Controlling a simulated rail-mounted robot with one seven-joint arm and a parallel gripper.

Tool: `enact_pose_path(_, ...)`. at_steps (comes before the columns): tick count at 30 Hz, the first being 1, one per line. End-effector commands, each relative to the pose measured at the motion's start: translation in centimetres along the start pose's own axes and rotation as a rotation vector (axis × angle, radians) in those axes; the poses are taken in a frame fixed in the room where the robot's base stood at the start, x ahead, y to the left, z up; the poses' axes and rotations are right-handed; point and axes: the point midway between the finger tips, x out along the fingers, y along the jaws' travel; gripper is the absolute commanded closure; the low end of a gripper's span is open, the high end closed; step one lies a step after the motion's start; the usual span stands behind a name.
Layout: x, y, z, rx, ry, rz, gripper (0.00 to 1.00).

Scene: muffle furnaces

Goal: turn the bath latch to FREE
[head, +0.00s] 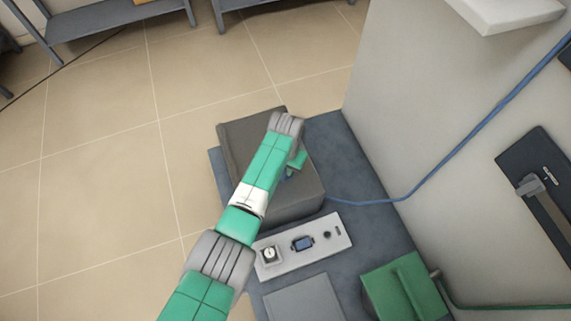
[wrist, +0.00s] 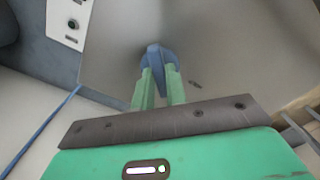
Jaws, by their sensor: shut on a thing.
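The bath latch shows in the wrist view as a blue round knob (wrist: 154,53) with a raised grip bar, on a grey metal face. My gripper (wrist: 159,72) has its two green fingers on either side of the bar and is shut on it. A small dark marking (wrist: 195,85) sits on the face to the right of the knob, too small to read. In the head view my gripper (head: 291,172) is over the grey bath box (head: 290,207), and my arm hides much of the box and most of the latch.
A light control panel (head: 318,238) with a dial (head: 269,254) and a small screen lies in front of the box. A green block (head: 390,290) is to the right. A blue cable (head: 460,140) runs from the box past the pale wall. Open tiled floor lies left.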

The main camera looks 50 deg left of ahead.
Motion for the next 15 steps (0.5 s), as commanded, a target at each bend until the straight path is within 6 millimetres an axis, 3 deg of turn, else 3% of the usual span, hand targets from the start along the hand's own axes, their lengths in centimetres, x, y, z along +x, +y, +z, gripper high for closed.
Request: enact_pose_path(15,-0.06,0.00,-0.03,0.471,0.001,-0.001,1.00)
